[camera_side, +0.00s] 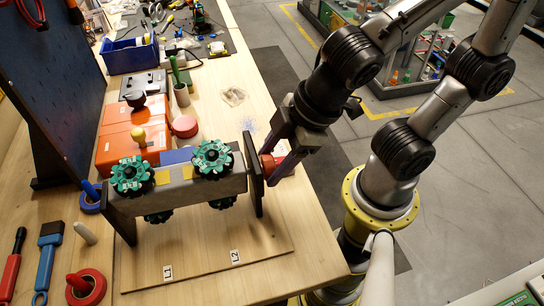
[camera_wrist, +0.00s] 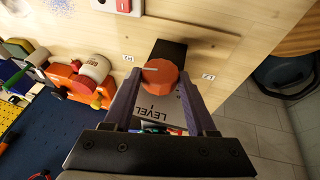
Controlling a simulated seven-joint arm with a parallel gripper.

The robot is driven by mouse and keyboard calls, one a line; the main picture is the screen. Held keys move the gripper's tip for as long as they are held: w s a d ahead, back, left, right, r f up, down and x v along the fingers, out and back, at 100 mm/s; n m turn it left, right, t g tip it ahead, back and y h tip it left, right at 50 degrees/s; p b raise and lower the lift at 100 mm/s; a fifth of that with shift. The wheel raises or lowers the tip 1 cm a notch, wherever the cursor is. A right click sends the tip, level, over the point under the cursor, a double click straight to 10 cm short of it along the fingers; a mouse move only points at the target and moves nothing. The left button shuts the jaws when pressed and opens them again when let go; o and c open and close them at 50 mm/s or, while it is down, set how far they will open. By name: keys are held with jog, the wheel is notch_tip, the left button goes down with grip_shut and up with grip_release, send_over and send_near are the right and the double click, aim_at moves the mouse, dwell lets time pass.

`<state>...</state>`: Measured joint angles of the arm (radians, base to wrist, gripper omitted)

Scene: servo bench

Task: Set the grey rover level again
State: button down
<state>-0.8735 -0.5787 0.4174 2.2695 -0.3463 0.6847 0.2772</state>
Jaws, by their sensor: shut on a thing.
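The grey rover (camera_side: 205,190) hangs between two dark end plates on a wooden board. Its green wheels (camera_side: 132,175) show two above and two partly hidden below the body. It looks rolled about its length, but I cannot tell the exact tilt. At the right end plate (camera_side: 255,175) is a red-orange knob (camera_side: 268,166). My gripper (camera_side: 270,158) is shut on this knob. In the wrist view the knob (camera_wrist: 162,73) sits between my fingers (camera_wrist: 160,92). Its white line points left, away from the mark by the word LEVEL on the plate (camera_wrist: 165,108).
Labels L1 (camera_side: 167,272) and L2 (camera_side: 235,256) lie on the board's front. Orange boxes (camera_side: 120,147) and a red disc (camera_side: 184,126) stand behind the rover. A blue bin (camera_side: 130,57) is farther back. Tools and a tape roll lie at the left. The right front bench is clear.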

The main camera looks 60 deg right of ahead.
jog(key=shift+s+f+n+t+h, duration=0.2)
jog(key=shift+n+t+h, duration=0.1)
jog(key=shift+t+h, duration=0.4)
